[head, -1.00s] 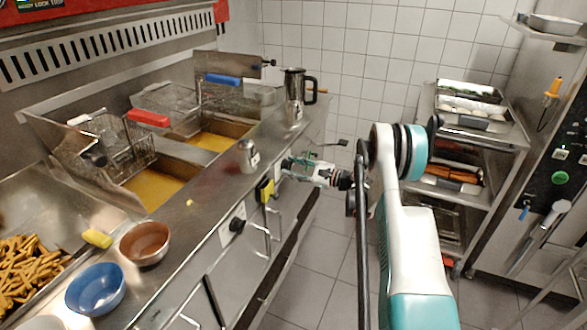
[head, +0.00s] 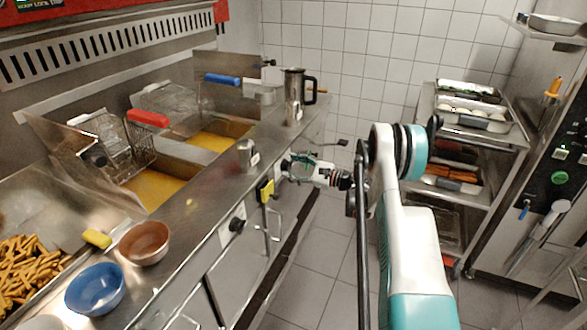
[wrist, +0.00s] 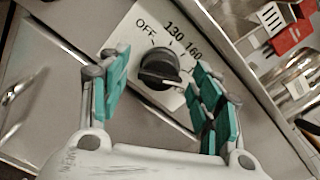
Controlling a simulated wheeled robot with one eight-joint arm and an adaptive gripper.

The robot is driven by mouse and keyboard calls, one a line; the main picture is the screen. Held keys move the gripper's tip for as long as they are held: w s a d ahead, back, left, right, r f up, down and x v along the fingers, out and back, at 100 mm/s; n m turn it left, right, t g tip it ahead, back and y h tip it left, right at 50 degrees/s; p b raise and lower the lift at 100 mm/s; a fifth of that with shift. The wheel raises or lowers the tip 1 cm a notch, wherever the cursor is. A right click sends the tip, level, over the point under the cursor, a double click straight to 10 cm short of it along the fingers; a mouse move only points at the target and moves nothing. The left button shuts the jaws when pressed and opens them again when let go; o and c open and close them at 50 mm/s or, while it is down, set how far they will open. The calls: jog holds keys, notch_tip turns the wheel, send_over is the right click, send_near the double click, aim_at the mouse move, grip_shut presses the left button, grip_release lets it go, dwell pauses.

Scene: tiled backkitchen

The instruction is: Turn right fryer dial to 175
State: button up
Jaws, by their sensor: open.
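The right fryer dial (wrist: 160,68) is a black knob on a pale plate, seen in the wrist view. The plate shows OFF, 130 and 160; any further marks are hidden by my right-hand finger. I cannot clearly tell which mark the knob points to. My gripper (wrist: 162,75) is open, its teal-padded fingers on either side of the knob, with no clear contact. In the head view my gripper (head: 291,166) is at the fryer front and hides this dial. The left fryer dial (head: 236,225) shows to the left.
A yellow-handled tool (head: 266,190) hangs on the fryer front beside my gripper. A metal shaker (head: 247,156) and a steel jug (head: 293,97) stand on the counter edge above. A tray rack (head: 470,195) stands at the right. The floor between is clear.

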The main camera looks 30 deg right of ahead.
jog(key=shift+s, duration=0.1)
jog(key=v, duration=1.2)
